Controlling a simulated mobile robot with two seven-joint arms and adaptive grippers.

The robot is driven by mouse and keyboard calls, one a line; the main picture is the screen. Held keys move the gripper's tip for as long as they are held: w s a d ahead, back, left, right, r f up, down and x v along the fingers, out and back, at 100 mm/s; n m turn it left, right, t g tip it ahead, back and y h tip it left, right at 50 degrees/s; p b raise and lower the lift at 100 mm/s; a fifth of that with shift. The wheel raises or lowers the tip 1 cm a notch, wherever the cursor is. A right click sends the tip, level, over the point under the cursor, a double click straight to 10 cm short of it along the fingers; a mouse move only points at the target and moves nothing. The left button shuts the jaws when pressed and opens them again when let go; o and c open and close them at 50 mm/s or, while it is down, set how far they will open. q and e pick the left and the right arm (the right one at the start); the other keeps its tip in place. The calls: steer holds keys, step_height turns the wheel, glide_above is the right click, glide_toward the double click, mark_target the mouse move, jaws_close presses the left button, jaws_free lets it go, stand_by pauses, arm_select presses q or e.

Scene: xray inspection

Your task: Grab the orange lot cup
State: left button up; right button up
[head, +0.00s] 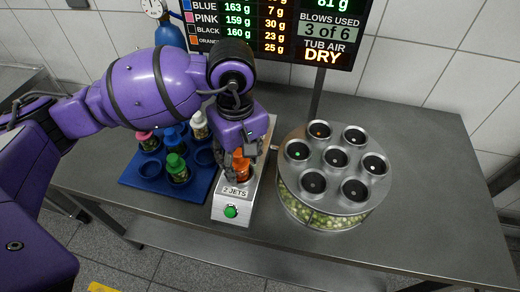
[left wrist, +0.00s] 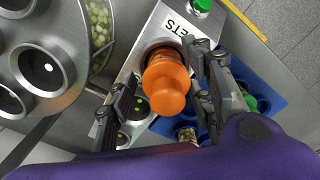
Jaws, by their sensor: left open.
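The orange lot cup (head: 240,165) stands on the silver device labelled "2 JETS" (head: 232,209), in its round seat. My left gripper (head: 240,172) is over it, pointing down. In the left wrist view the orange cup (left wrist: 168,84) shows between the two open fingers (left wrist: 162,105), one on each side. I see a gap between the cup and the left finger; whether the right finger touches it I cannot tell. The gripper hides part of the cup in the head view. My right gripper does not show.
A blue rack (head: 136,178) left of the device holds green, blue, pink and white-capped cups and some empty places. A round silver drum (head: 325,205) with several black-lined openings stands to the right. A scoreboard (head: 270,25) stands behind. The table's right side is clear.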

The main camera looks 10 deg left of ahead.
arm_select(q)
steer(key=shift+f, duration=0.15)
steer(key=shift+c, duration=0.3)
steer(key=c, duration=1.1)
jaws_close()
